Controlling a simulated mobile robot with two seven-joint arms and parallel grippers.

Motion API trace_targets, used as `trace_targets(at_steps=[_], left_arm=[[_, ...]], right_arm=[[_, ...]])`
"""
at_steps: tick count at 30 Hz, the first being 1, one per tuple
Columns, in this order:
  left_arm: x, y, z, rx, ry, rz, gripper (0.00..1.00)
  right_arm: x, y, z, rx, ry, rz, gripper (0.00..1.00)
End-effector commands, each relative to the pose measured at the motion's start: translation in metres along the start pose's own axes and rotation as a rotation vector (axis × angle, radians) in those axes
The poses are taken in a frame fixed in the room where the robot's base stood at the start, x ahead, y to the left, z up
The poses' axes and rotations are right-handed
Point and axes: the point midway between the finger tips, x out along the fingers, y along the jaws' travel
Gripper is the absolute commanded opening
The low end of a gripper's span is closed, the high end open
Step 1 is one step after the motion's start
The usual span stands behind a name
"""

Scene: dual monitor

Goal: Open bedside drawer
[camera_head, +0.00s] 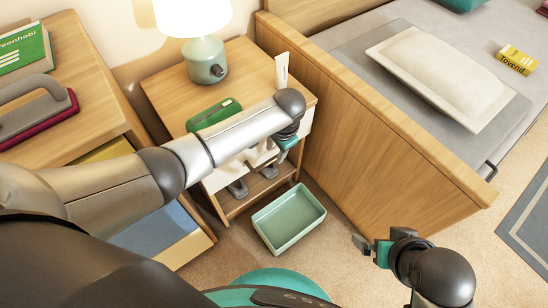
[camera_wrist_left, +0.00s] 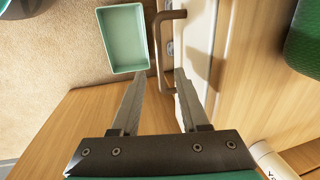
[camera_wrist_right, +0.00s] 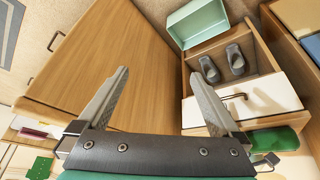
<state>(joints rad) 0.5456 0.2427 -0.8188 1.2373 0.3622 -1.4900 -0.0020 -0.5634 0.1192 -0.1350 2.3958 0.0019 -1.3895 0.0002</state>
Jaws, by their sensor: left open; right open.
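The bedside table (camera_head: 160,85) is a wooden cabinet with a white drawer front (camera_head: 222,176), which looks shut. The drawer front also shows in the right wrist view (camera_wrist_right: 272,95). Its brown bar handle (camera_wrist_left: 171,14) stands out from the front in the left wrist view; it also shows in the right wrist view (camera_wrist_right: 234,96). My left gripper (camera_head: 266,158) is open before the drawer, its fingertips (camera_wrist_left: 158,82) close to the near end of the handle. I cannot tell whether they touch it. My right gripper (camera_head: 366,246) is open and empty beside the bed's wooden end.
A lamp (camera_head: 205,60) and a green object (camera_head: 213,112) stand on the table. Grey slippers (camera_wrist_right: 222,65) lie on its lower shelf. A green bin (camera_head: 290,217) stands on the floor in front. The bed's wooden panel (camera_head: 370,135) closes off the right side.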

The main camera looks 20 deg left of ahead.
Motion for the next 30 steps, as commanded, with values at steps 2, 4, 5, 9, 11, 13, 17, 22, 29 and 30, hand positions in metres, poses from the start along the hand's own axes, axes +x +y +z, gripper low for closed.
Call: trace_targets(at_steps=[2,4,5,9,11,13,17,22,29,30], left_arm=[[0.011,0.001,0.000,0.000,-0.001,0.000,0.45],[0.016,0.001,0.000,0.001,-0.001,0.000,0.45],[0.017,0.001,0.000,0.001,0.000,0.000,0.45],[0.023,0.000,0.000,0.000,0.000,0.000,0.45],[0.026,0.000,0.000,0.000,-0.001,0.000,0.45],[0.028,0.000,0.000,0.001,-0.001,0.000,0.45],[0.033,0.000,0.000,0.001,-0.001,0.000,0.45],[0.036,0.000,0.000,0.000,-0.001,-0.001,0.45],[0.037,0.000,0.000,0.000,0.000,-0.001,0.45],[0.037,0.000,0.000,0.000,0.000,-0.001,0.45]], right_arm=[[-0.005,-0.002,-0.004,-0.002,0.031,-0.004,1.00],[-0.008,-0.004,-0.007,-0.004,0.058,-0.010,1.00],[-0.006,-0.006,-0.009,-0.006,0.074,-0.015,1.00],[0.002,-0.014,-0.019,-0.012,0.152,-0.037,1.00],[0.005,-0.018,-0.023,-0.014,0.186,-0.046,1.00],[0.008,-0.022,-0.027,-0.016,0.222,-0.057,1.00],[0.011,-0.028,-0.034,-0.017,0.280,-0.072,1.00],[0.013,-0.033,-0.040,-0.017,0.327,-0.085,1.00],[0.013,-0.035,-0.042,-0.017,0.343,-0.090,1.00],[0.013,-0.035,-0.042,-0.017,0.343,-0.090,1.00]])
